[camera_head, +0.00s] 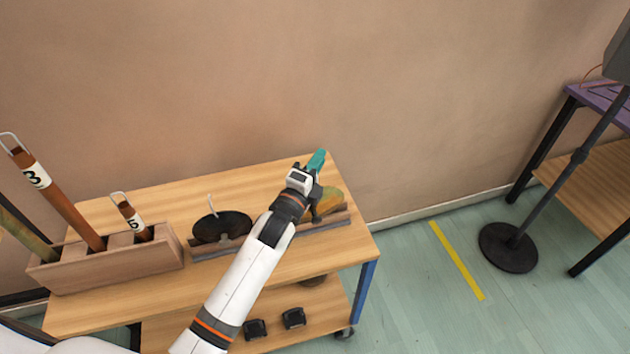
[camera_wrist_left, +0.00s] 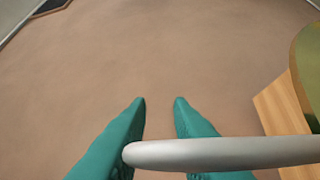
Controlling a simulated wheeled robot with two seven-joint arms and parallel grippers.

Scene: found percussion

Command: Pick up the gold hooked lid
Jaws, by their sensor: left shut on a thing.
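The gold lid (camera_head: 331,201) is at the right end of the cart top, over the grey rail, partly hidden by my left wrist. I cannot tell whether it still touches the rail. My left gripper (camera_head: 317,161) is above it and to its left, with teal fingers. In the left wrist view, the fingers (camera_wrist_left: 160,101) are shut on the lid's silver hook (camera_wrist_left: 225,153), which crosses in from the right. The lid's olive-gold edge (camera_wrist_left: 307,62) shows at the right there. My right gripper is not in view.
A black hooked lid (camera_head: 222,227) stands left of my forearm on the same rail (camera_head: 215,251). A wooden box (camera_head: 110,268) with numbered sticks is at the cart's left. Black blocks (camera_head: 293,318) lie on the lower shelf. A black stand (camera_head: 508,248) is on the right floor.

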